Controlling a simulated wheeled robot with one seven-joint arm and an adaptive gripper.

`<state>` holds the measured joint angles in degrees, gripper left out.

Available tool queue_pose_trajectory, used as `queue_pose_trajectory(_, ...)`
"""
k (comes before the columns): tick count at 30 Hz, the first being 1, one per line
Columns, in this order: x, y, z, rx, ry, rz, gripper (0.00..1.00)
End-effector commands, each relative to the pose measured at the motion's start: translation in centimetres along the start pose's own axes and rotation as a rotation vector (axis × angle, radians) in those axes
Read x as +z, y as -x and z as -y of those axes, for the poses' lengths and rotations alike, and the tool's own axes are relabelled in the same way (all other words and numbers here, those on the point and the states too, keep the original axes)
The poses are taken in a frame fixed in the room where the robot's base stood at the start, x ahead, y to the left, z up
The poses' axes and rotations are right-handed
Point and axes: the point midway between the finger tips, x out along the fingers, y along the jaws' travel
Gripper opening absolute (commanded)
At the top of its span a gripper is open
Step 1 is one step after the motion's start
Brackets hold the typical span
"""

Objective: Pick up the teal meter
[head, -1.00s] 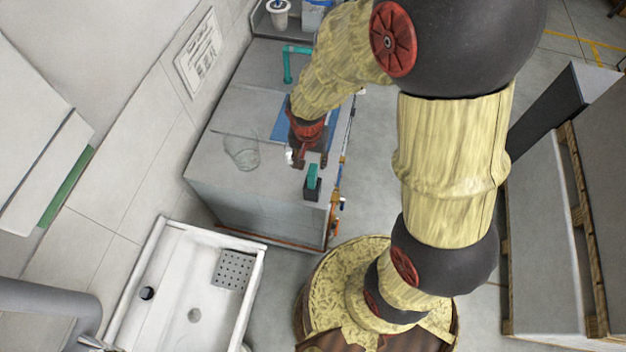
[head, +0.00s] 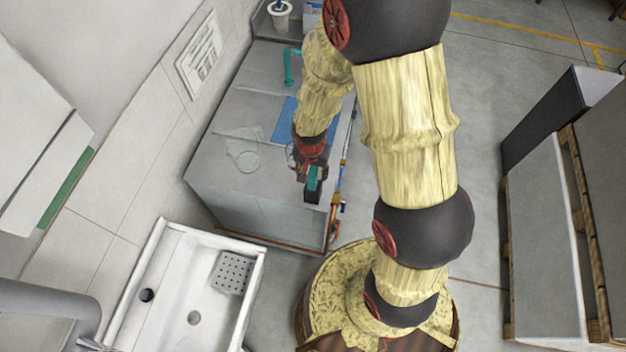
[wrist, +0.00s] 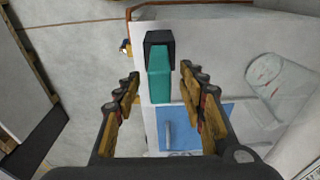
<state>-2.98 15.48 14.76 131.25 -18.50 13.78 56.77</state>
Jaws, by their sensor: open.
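The teal meter (head: 313,178) stands in a black holder (head: 312,196) near the front right corner of the grey counter. My gripper (head: 308,172) is right at it in the head view and partly covers it. In the wrist view the teal meter (wrist: 159,82) lies between the two open fingers of my gripper (wrist: 158,82), with a gap on each side. Its far end meets the black holder (wrist: 159,45). Whether the fingers are level with the meter in height is hard to tell.
A clear glass beaker (head: 243,155) is on the counter (head: 215,175) left of my gripper. A blue mat (head: 287,125) lies behind, with a grey object on it in the wrist view. A teal stand (head: 289,65) is farther back. A white sink (head: 180,280) is at lower left.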

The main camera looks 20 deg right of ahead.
Motion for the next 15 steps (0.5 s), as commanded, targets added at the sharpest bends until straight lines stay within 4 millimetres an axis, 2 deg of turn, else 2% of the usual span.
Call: queue_pose_trajectory(15,0.01,0.02,-0.01,0.0,0.0,0.0,0.14)
